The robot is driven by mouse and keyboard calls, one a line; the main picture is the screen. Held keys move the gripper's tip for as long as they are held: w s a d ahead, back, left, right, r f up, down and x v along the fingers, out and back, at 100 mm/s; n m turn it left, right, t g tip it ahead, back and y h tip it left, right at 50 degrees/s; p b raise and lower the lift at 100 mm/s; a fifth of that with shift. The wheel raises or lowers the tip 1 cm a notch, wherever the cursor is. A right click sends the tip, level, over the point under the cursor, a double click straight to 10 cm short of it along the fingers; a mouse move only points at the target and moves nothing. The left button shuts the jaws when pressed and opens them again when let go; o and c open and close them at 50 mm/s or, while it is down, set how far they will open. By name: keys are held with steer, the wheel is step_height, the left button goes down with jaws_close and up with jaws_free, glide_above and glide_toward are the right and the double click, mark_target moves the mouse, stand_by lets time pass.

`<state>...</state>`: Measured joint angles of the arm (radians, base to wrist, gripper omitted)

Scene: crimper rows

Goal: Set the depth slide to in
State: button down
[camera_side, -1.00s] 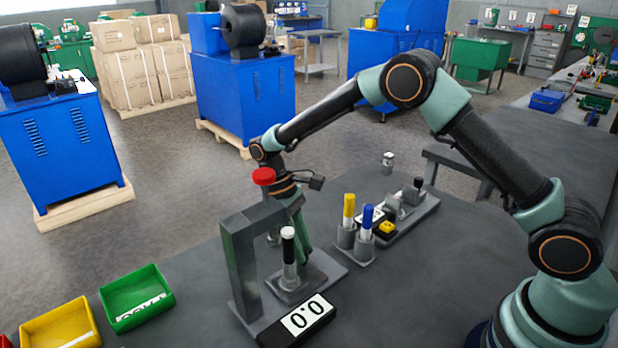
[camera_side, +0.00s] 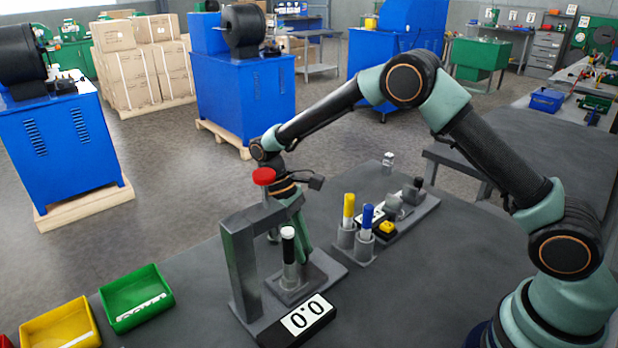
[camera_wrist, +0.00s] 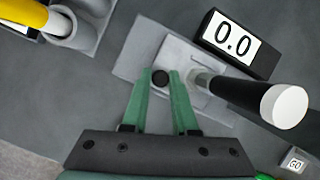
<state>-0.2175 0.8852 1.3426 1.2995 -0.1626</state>
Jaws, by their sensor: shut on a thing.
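The crimper stand (camera_side: 240,268) is a grey frame with a red knob (camera_side: 264,175) on top. On its base stands a black post with a white cap (camera_side: 288,233), also seen in the wrist view (camera_wrist: 284,104). A small round black knob (camera_wrist: 160,77), which looks like the depth slide's handle, sits on the grey plate beside the post. My gripper (camera_wrist: 162,74) has its green fingertips closed around this knob. In the side view my gripper (camera_side: 301,240) is low behind the post, and the knob is hidden there. The display (camera_side: 307,316) reads 0.0.
A holder with a yellow pen (camera_side: 348,208) and a blue pen (camera_side: 367,218) stands to the right. Behind it is a grey rail with a yellow button (camera_side: 387,228). A green bin (camera_side: 136,297) and a yellow bin (camera_side: 60,328) lie at the left.

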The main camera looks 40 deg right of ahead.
steer(key=shift+s+a, duration=0.1)
steer(key=shift+a, duration=2.25)
steer(key=c, duration=0.7)
jaws_free()
steer(key=shift+d, duration=0.1)
steer(key=v, duration=1.2)
steer(key=shift+a, duration=0.25)
